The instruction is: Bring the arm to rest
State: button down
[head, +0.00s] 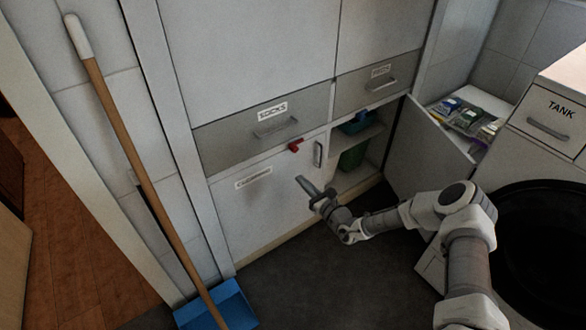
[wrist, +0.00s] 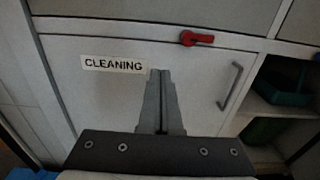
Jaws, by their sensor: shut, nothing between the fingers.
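My gripper (head: 306,186) is shut and empty in the head view, at the end of my outstretched arm. It is in front of the white cabinet door (head: 246,215) labelled CLEANING. In the wrist view my gripper (wrist: 159,74) has its fingers together, and they overlap the door, just right of the CLEANING label (wrist: 113,64). I cannot tell how far the fingertips are from the door. A red latch (wrist: 197,38) sits at the door's top edge. The door's grey handle (wrist: 230,86) is right of the fingers.
The compartment right of the CLEANING door is open, with a teal container (head: 357,124) and a green bin (head: 351,157). Its door (head: 430,150) swings out to the right. A broom (head: 140,170) and blue dustpan (head: 218,308) stand left. The dark floor (head: 330,275) between is clear.

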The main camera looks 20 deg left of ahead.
jog(key=s+d+r+n+g, duration=0.1)
jog(key=s+r+n+g, duration=0.55)
jog(key=r+n, duration=0.4)
jog(key=s+d+r+n+g, duration=0.2)
jog(key=s+r+n+g, duration=0.5)
jog(key=r, duration=0.6)
jog(key=s+d+r+n+t+h, duration=0.4)
jog(key=s+d+r+h, duration=0.35)
jog(key=s+d, duration=0.5)
jog(key=s+d+r+n+t+h, duration=0.5)
jog(key=s+d+r, duration=0.3)
jog(key=s+d, duration=0.4)
notch_tip(320, 180, up, 19)
jog(key=w+d+g+h+p, duration=0.1)
jog(key=p, duration=1.8)
jog(key=shift+w, duration=0.15)
jog(key=shift+m+g, duration=0.25)
